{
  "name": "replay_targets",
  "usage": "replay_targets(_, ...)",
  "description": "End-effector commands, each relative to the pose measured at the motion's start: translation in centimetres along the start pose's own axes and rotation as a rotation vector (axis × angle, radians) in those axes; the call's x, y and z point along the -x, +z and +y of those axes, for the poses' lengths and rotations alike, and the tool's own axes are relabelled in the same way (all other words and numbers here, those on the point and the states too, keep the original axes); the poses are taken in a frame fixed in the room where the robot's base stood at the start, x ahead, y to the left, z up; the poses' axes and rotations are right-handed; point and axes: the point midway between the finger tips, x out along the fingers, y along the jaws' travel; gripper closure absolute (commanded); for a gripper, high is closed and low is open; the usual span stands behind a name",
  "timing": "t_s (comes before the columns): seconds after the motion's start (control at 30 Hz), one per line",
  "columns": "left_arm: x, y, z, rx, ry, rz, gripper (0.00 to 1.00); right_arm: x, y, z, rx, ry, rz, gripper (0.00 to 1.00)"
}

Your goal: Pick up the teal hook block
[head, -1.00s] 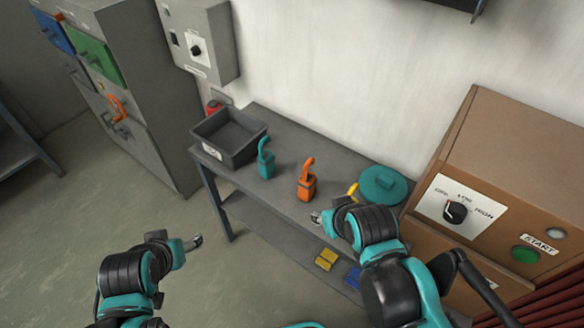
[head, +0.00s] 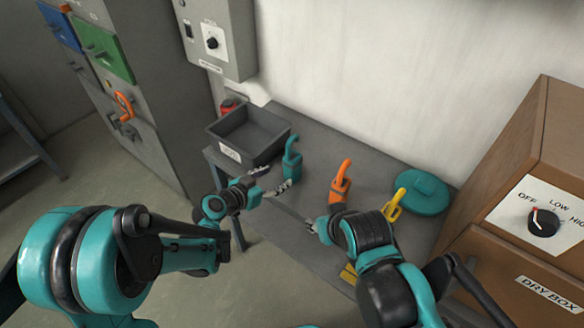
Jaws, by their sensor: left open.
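The teal hook block (head: 292,161) stands upright on the grey bench, just right of the dark bin, its hook at the top. My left gripper (head: 278,177) is open and empty, its two fingers spread at the near left side of the block's lower part. I cannot tell whether a finger touches it. My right gripper (head: 313,228) is at the bench's front edge, near the orange hook block (head: 339,185); its fingers are small and partly hidden, so its opening is unclear.
The dark bin (head: 226,153) stands at the bench's left end. A yellow hook block (head: 394,206) and a teal round lid (head: 422,191) lie to the right, beside the brown dry box (head: 510,274). Bare bench (head: 318,151) shows behind the teal and orange blocks.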

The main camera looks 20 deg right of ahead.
Motion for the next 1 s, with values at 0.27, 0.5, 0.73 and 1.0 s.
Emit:
replay_targets(0.27,-3.1,0.3,0.3,-0.013,0.012,0.017,0.37,-0.7,0.5,0.0,0.0,0.0,0.0,0.6)
replay_targets(0.5,-5.6,0.1,0.6,-0.013,0.012,0.016,0.37,-1.7,1.2,0.0,0.0,0.0,0.0,0.6)
replay_targets(0.73,-8.5,-0.2,0.6,-0.012,0.01,0.016,0.37,-2.5,1.8,0.0,0.0,0.0,0.0,0.6)
replay_targets(1.0,-8.5,-0.4,0.6,-0.012,0.009,0.016,0.56,-2.4,1.7,0.0,0.0,0.0,0.0,0.6)
